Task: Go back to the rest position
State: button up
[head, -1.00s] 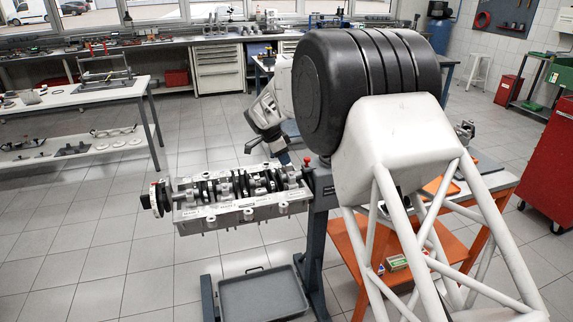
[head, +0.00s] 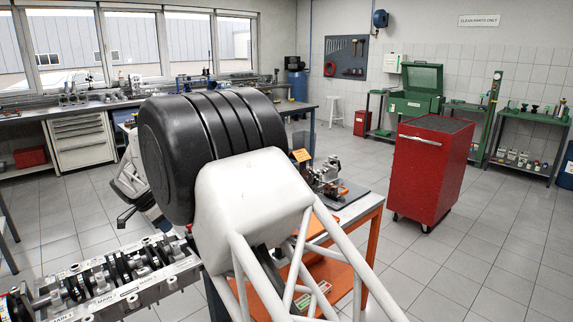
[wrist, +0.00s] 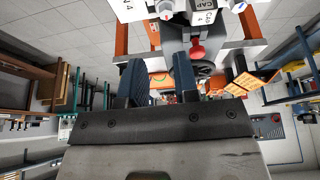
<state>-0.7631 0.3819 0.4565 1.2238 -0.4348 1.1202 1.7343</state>
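My gripper (wrist: 157,82) shows in the wrist view with its two dark blue fingers apart. Nothing is held between them; distant floor and bench items show through the gap. In the head view my arm's large black joint and white links stand in front, and the fingers are not clearly seen. The engine block (head: 140,292) with the crankshaft on it lies at the lower left of the head view, cut by the frame edge. In the wrist view part of the block, with labelled caps (wrist: 205,18), is at the top, beyond my fingers and apart from them.
An orange-framed bench (head: 372,228) with parts on it stands right of my arm. A drawer cabinet (head: 82,140) is at the back left. The floor at the right is clear.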

jog(key=s+d+r+n, duration=0.1)
jog(key=d+r, duration=0.5)
jog(key=d, duration=0.4)
jog(key=s+d+r+n, duration=0.1)
jog(key=d+r, duration=0.4)
jog(key=d, duration=0.6)
jog(key=s+d+r+n+y, duration=0.1)
jog(key=s+d+r, duration=0.1)
jog(key=s+d, duration=0.35)
jog(key=s+d+r+g, duration=0.1)
jog(key=s+d+r, duration=0.15)
jog(key=d, duration=0.55)
jog(key=s+d+r+n+y, duration=0.1)
jog(key=s+d+r, duration=0.15)
jog(key=d, duration=0.45)
jog(key=s+d+n, duration=0.2)
jog(key=s+d, duration=1.3)
jog(key=s, duration=0.1)
jog(key=s+d+f+n, duration=0.1)
jog(key=s+d+f, duration=0.1)
jog(key=s, duration=0.7)
jog(key=s+d+f+n+y, duration=0.1)
jog(key=s+d+f, duration=0.2)
jog(key=s+d, duration=0.2)
jog(key=s, duration=0.3)
jog(key=shift+s+f+n+t, duration=0.15)
jog(key=shift+s+n+t, duration=0.15)
jog(key=shift+s, duration=0.05)
